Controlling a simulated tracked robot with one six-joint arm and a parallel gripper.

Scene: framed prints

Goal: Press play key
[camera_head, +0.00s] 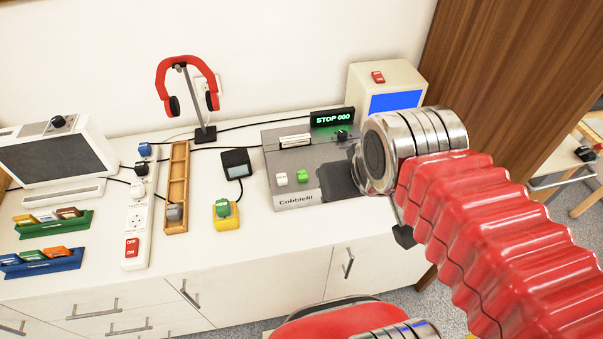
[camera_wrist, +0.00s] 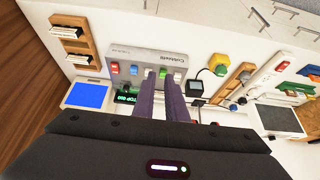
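The grey player (camera_head: 290,160), lettered Cobblefil, stands on the white counter. Its display (camera_head: 332,117) reads STOP 000. In the head view a white key (camera_head: 281,179) and a green key (camera_head: 302,176) show near its front; my arm and a dark patch cover its right part. In the wrist view the player (camera_wrist: 150,58) also shows red (camera_wrist: 114,67) and blue (camera_wrist: 134,70) keys. The play key's marking is too small to read. My gripper (camera_wrist: 160,76) has its two fingers slightly apart, with the green key (camera_wrist: 163,72) seen between their tips. Contact cannot be told.
A white box with a blue screen (camera_head: 396,101) stands behind the player. The counter's front edge is near.

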